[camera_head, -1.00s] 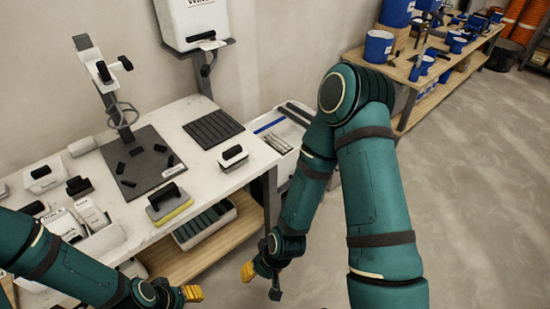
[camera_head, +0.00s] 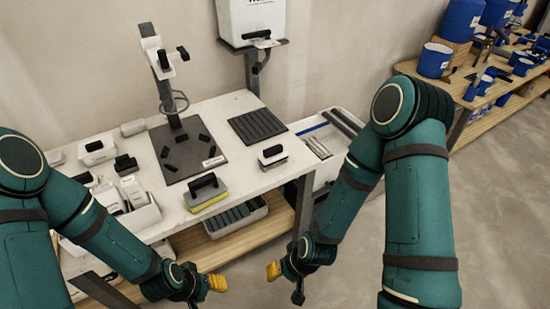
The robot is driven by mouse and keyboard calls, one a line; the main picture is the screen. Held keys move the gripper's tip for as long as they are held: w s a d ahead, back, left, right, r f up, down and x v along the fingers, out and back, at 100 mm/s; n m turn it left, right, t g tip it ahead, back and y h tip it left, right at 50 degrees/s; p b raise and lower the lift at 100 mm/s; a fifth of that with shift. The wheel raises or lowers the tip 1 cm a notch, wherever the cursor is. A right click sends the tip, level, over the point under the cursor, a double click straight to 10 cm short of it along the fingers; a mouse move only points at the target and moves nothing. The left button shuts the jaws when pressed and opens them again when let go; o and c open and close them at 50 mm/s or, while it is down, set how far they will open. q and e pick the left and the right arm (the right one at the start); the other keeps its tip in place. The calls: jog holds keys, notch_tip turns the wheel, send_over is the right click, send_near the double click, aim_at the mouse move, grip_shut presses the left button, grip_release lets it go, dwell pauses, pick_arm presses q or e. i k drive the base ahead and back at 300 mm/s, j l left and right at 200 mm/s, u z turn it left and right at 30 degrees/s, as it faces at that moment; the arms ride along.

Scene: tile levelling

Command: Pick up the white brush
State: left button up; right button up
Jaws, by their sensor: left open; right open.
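A white block with a black handle (camera_head: 272,156) sits on the right part of the white table. A similar white block with a dark top (camera_head: 97,151) sits further left. I cannot tell for sure which of them is the white brush. A yellow-based tool with a dark handle (camera_head: 206,193) lies at the table's front edge. My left gripper (camera_head: 208,288) is open and empty, in front of the table and below its top. My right gripper (camera_head: 284,280) is open and empty, to the right of it. Neither gripper touches any tool.
The white table (camera_head: 230,160) carries a dark mat (camera_head: 188,165) with small black pieces and a ribbed black pad (camera_head: 257,126). A stand with a ring (camera_head: 172,103) rises behind the mat. A bin (camera_head: 235,218) sits on the lower shelf. Floor at right is clear.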

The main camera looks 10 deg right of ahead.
aim_at(273, 157)
jog(key=l+u, duration=0.15)
jog(key=u, duration=0.35)
jog(key=l+u, duration=0.15)
jog(key=u, duration=0.3)
jog(key=l+u, duration=0.2)
jog(key=u, duration=0.3)
jog(key=k+l+u, duration=0.1)
jog(key=l+u, duration=0.2)
jog(key=l, duration=0.15)
jog(key=k+l+u, duration=0.15)
jog(key=l+u, duration=0.15)
jog(key=k+l, duration=0.15)
jog(key=l, duration=0.2)
jog(key=k+l+u, duration=0.15)
jog(key=l, duration=0.2)
jog(key=k+l, duration=0.15)
jog(key=l, duration=0.15)
